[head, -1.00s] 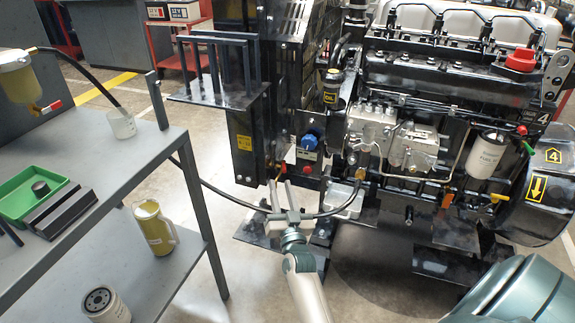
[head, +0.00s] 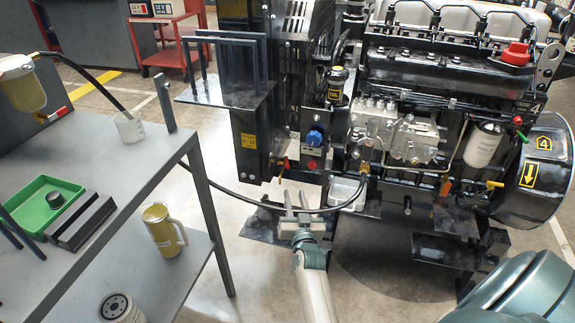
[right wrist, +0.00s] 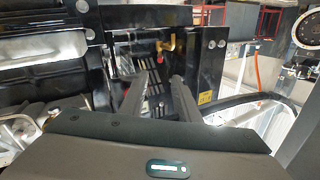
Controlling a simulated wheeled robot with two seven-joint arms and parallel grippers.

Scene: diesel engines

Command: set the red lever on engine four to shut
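Engine four (head: 430,85), black with a "4" label, stands at the centre right in the head view. A small red handle (head: 284,164) shows low on its left end, beside a blue knob (head: 314,137). In the right wrist view a small red part (right wrist: 159,58) sits by a brass fitting (right wrist: 168,45), beyond the fingers. Whether it is the same handle, and how it is set, I cannot tell. My right gripper (head: 295,195) is open and empty, below and in front of the handle; its fingers (right wrist: 159,80) stand apart. My left gripper is out of view.
Another red lever (head: 518,120) and a yellow handle (head: 494,184) are on the engine's right side. A black hose (head: 235,198) runs low past my right gripper. A grey bench (head: 110,150) with a green tray (head: 40,204) stands left. A black rack (head: 228,88) juts out above.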

